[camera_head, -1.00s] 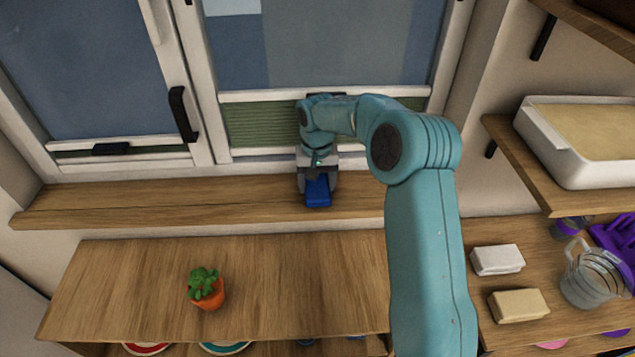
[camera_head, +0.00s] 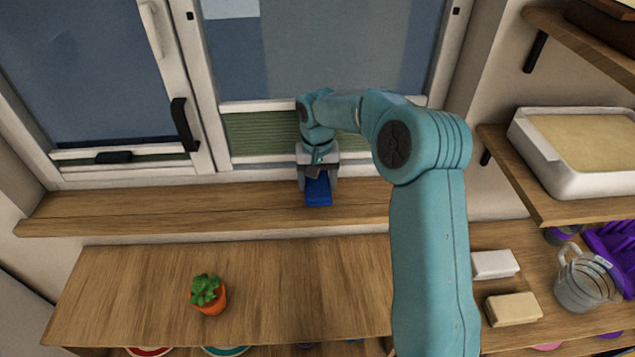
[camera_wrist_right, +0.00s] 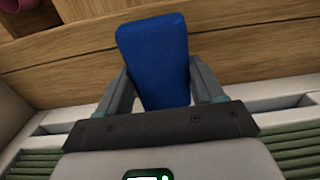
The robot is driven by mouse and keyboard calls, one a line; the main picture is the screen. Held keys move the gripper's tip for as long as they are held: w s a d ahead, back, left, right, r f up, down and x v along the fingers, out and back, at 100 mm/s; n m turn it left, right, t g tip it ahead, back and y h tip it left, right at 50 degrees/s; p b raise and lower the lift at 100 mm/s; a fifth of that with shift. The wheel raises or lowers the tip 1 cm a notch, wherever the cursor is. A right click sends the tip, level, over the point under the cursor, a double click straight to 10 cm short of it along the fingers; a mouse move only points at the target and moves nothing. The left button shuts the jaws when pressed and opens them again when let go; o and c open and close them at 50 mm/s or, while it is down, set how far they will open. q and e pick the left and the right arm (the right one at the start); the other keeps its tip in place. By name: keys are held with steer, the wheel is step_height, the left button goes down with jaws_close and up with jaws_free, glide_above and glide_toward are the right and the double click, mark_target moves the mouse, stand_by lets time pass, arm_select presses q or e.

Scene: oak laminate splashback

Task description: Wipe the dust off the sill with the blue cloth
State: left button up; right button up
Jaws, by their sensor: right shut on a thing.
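The blue cloth (camera_head: 318,192) is a folded block at the wooden sill (camera_head: 150,207), below the window. My right gripper (camera_head: 318,182) is shut on the cloth, which sits between its two fingers. The cloth and the fingers also show in the right wrist view, with the cloth (camera_wrist_right: 155,60) pointing away over the wood. The cloth appears to be on or just over the sill; I cannot tell whether it touches. No dust is clearly visible on the sill. My left gripper is not in view.
A potted plant (camera_head: 208,293) stands on the wooden counter below the sill. At right are a white block (camera_head: 494,265), a tan block (camera_head: 513,309), a glass jug (camera_head: 584,281) and a white tray (camera_head: 540,170) on a shelf. A black window handle (camera_head: 184,124) hangs above the sill.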

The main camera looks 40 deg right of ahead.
steer(key=shift+w+r, duration=0.1)
steer(key=shift+r, duration=0.55)
steer(key=shift+w, duration=0.15)
steer(key=shift+r+p, duration=0.25)
steer(key=shift+p, duration=0.15)
step_height(320, 180, up, 2)
steer(key=shift+r+p, duration=0.15)
steer(key=shift+p, duration=0.8)
steer(key=shift+s+r, duration=0.2)
steer(key=shift+w+f, duration=0.15)
steer(key=shift+w, duration=0.05)
